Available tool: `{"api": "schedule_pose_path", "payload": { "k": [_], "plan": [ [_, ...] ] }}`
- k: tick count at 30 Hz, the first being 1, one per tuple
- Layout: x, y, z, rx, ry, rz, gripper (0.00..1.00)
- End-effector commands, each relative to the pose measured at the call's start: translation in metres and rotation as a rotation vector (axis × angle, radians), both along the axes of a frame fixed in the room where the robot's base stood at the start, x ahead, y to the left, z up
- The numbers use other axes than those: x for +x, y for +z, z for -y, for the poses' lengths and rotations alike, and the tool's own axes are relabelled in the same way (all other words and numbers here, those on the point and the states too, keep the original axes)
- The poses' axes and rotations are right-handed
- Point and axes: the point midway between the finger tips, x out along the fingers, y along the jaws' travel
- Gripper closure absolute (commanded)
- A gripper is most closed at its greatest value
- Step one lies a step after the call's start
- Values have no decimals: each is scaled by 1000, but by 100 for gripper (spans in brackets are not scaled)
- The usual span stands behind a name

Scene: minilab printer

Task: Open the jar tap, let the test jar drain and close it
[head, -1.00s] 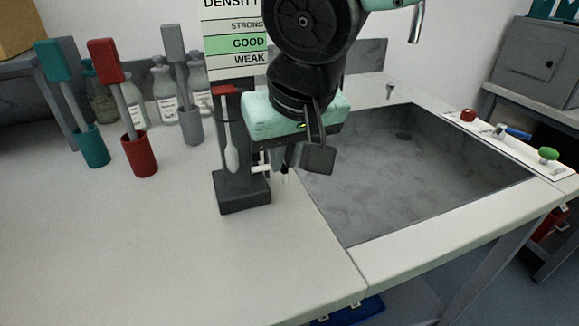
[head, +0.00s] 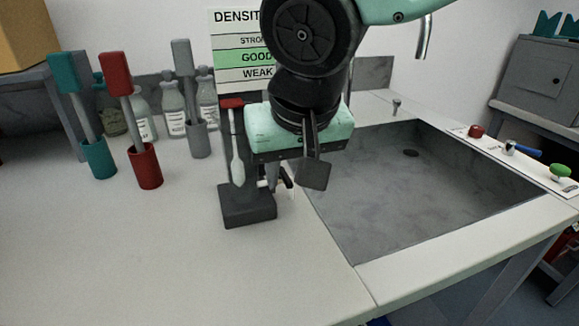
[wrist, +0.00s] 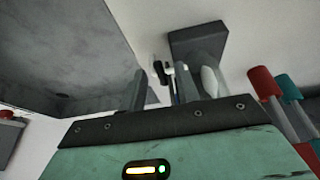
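The test jar stand is a dark column on a dark block base (head: 248,207), left of the sink; the base also shows in the wrist view (wrist: 198,42). A white float with a red top (head: 237,165) stands upright at it. The clear jar wall is hard to make out. The jar tap (head: 287,178), with a black lever and white spout, is on the stand's right side. In the wrist view the tap (wrist: 160,72) lies in the gap between my fingertips. My gripper (wrist: 160,88) is open around or just short of the lever; contact cannot be told.
The grey sink (head: 410,200) lies to the right. A teal holder (head: 98,160), a red holder (head: 146,167) and a grey holder (head: 199,140) stand left, with bottles behind. A density chart (head: 240,58) is behind the stand. The front-left counter is clear.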

Motion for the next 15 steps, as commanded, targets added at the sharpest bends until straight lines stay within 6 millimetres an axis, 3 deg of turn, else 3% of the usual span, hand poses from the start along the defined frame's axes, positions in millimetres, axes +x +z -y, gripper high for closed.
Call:
{"api": "schedule_pose_path", "payload": {
  "k": [8,15],
  "plan": [
    [-1,4,0,1,0,2,68],
    [-14,41,3,4,1,5,68]
  ]
}}
